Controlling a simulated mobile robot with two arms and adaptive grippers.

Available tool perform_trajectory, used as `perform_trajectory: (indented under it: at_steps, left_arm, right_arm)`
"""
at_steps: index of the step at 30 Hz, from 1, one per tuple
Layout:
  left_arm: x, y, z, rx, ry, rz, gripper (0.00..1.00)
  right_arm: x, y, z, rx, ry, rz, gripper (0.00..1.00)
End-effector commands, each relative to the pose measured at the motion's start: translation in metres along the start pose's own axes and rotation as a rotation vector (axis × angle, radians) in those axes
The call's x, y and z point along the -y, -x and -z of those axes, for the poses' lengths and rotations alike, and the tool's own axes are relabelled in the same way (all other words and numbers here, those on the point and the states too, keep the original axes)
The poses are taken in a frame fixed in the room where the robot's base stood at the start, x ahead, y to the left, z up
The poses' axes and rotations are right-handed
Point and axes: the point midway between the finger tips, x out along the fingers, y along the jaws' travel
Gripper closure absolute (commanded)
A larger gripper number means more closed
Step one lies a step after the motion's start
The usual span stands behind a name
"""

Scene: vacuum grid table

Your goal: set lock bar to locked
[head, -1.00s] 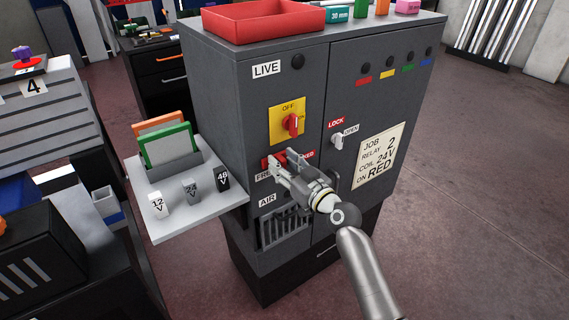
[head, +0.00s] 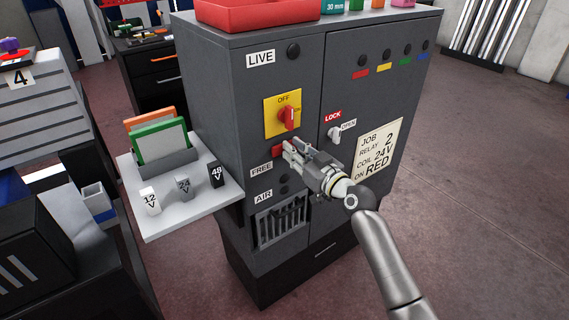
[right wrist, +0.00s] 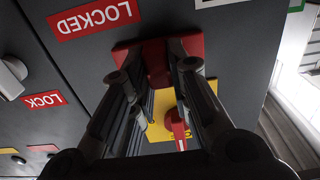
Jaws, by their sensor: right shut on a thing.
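The red lock bar (head: 278,151) is on the front of the grey cabinet, below the yellow OFF switch plate. It shows in the right wrist view (right wrist: 158,60) between the fingers. My right gripper (head: 289,150) is shut on the bar, with its arm coming in from the lower right. The white FREE label (head: 262,169) is left of the bar in the head view. The red LOCKED label (right wrist: 95,18) shows beside the bar in the right wrist view, with a small gap. The gripper hides that label in the head view. My left gripper is not in view.
A red rotary switch (head: 288,117) sits just above the gripper. A grey LOCK/OPEN knob (head: 334,134) is to its right. A side shelf (head: 190,212) with cards and voltage blocks juts out left. The floor at right is clear.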

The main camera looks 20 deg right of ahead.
Motion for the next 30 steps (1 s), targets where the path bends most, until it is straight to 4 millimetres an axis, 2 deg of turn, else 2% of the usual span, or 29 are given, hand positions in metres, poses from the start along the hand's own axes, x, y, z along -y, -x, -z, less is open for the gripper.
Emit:
perform_trajectory:
  at_steps: [1,4,13,14,18,30]
  left_arm:
    - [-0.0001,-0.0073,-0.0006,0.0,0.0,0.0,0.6]
    - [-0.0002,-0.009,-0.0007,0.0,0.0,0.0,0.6]
    - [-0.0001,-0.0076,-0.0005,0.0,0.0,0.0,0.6]
    - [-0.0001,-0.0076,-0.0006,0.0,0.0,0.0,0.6]
    - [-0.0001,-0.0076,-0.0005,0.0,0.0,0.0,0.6]
    - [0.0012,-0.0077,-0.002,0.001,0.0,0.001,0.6]
  right_arm:
    - [-0.0058,-0.0001,-0.0027,-0.002,0.003,-0.002,1.0]
    - [-0.0105,0.0002,-0.0009,-0.001,-0.001,-0.002,1.0]
    - [-0.0108,0.0002,0.0007,0.0,-0.003,-0.002,1.0]
    - [-0.0108,0.0002,0.0007,0.0,-0.003,-0.001,0.8]
    - [-0.0105,0.0002,0.0006,0.0,-0.003,-0.001,0.62]
    - [-0.0105,0.0043,0.0001,0.0,-0.001,-0.001,0.61]
